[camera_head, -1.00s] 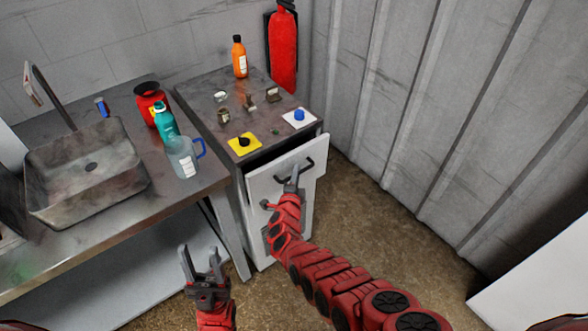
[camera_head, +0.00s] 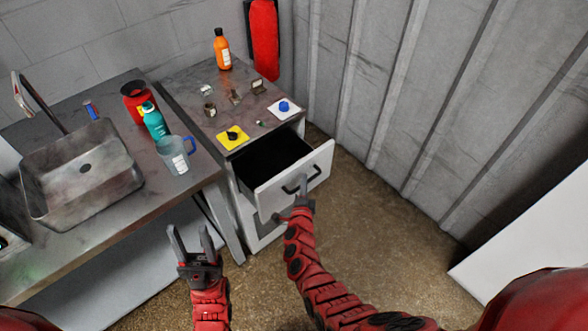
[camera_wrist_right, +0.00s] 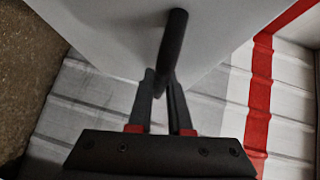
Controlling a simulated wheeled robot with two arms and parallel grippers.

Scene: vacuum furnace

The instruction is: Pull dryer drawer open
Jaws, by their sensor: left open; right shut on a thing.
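The dryer drawer (camera_head: 312,172) is a white-fronted drawer in the cabinet below the metal top, pulled well out, with its dark inside (camera_head: 270,160) showing. Its front carries a dark bar handle (camera_head: 290,187). My right gripper (camera_head: 302,193) is shut on this handle, and the wrist view shows the fingers (camera_wrist_right: 163,90) closed around the black bar (camera_wrist_right: 174,40). My left gripper (camera_head: 193,240) is open and empty, left of the cabinet and in front of the sink bench.
On the cabinet top stand an orange bottle (camera_head: 222,50), small jars, a yellow plate (camera_head: 233,137) and a white plate (camera_head: 284,108). The sink bench (camera_head: 80,240) at left holds a teal bottle (camera_head: 154,120) and a jug (camera_head: 173,157). A corrugated wall (camera_head: 400,90) stands at right; floor between is clear.

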